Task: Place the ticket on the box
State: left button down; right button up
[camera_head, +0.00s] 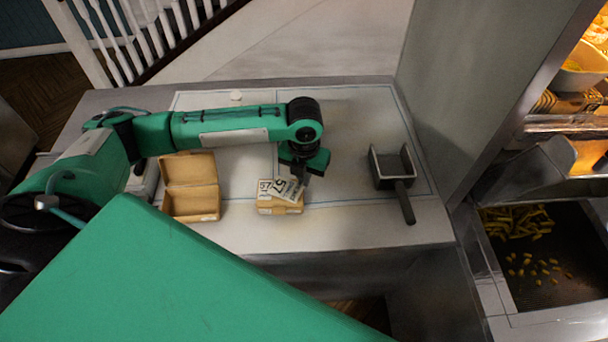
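A small closed tan cardboard box (281,209) sits on the pale counter near its front edge. My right gripper is not in view.
An open, empty cardboard box (191,206) stands to the left. A dark square scoop (391,168) with its handle toward the front edge lies at the right. A fryer bay with loose fries (515,222) is further right. Counter (345,222) between box and scoop is clear.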

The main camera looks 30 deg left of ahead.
pick_arm(q)
jog(key=shift+f, duration=0.1)
jog(key=c, duration=1.7)
grip_release()
jog(key=shift+r+b, duration=1.65)
jog(key=shift+r, duration=4.5)
